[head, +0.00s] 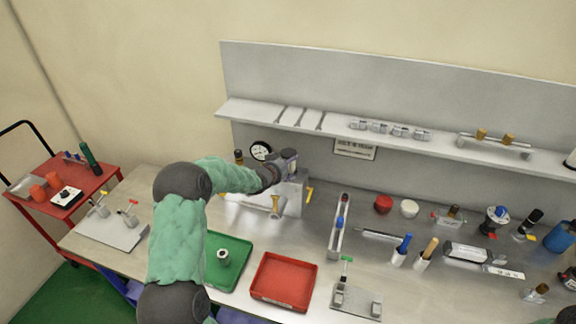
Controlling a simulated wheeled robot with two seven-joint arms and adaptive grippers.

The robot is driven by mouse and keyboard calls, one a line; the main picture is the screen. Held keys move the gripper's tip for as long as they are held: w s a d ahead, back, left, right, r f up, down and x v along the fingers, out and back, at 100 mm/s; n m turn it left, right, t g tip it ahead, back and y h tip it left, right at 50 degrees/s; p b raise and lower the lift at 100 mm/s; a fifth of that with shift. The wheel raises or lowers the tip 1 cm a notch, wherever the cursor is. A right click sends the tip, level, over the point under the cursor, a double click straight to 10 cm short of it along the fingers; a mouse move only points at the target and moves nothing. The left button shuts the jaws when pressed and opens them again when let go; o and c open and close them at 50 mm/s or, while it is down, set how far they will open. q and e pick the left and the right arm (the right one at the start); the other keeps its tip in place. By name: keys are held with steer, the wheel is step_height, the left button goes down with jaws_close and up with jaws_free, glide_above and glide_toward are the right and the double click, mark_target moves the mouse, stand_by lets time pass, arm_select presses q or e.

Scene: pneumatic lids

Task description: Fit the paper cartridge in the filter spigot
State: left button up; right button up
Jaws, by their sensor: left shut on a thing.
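My left gripper (288,160) is at the pale block-shaped unit (294,198) at the back of the bench, over its upper part. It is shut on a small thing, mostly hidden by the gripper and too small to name. A brass-coloured fitting (276,206) stands out from the unit's front, and a yellow handle (309,194) is on its right. A small pale hollow cylinder (223,257) stands in the green tray (238,279); I cannot tell whether it is the paper cartridge. The filter spigot is not clearly visible.
A round gauge (260,150) is behind the left arm. An empty red tray (284,281) is at the front. A narrow rack (338,232), red (383,204) and white (409,208) caps and several tools stand to the right. A shelf (453,151) overhangs the back.

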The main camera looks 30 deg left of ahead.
arm_select(q)
steer(key=shift+f, duration=0.15)
steer(key=o, duration=1.2)
steer(key=v, duration=1.2)
steer(key=shift+s, duration=0.1)
